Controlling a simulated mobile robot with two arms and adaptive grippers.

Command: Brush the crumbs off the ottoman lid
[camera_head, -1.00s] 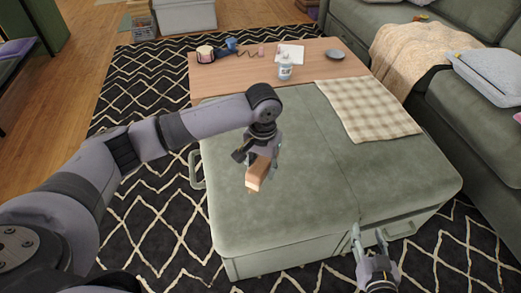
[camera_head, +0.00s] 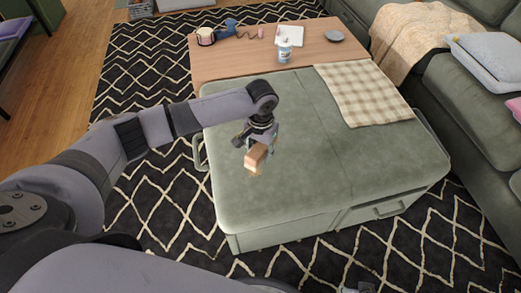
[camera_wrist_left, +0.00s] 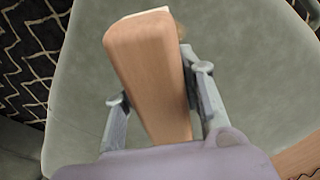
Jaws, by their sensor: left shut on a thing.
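The green ottoman lid (camera_head: 300,185) fills the middle of the head view. My left gripper (camera_head: 262,143) is shut on a wooden-handled brush (camera_head: 254,160) over the left part of the lid. In the left wrist view the brush's wooden back (camera_wrist_left: 148,65) lies between the two fingers, with pale bristles showing at its far end. I cannot tell whether the bristles touch the lid. No crumbs can be made out. A small part of my right gripper (camera_head: 357,288) shows at the bottom edge; its fingers cannot be read.
A checkered cloth (camera_head: 362,93) lies on the lid's right rear. Behind is a wooden table (camera_head: 225,68) with a white bottle (camera_head: 284,50), a blue tool (camera_head: 227,28), a mug (camera_head: 205,36) and a grey dish (camera_head: 334,36). A green sofa (camera_head: 455,90) stands at the right.

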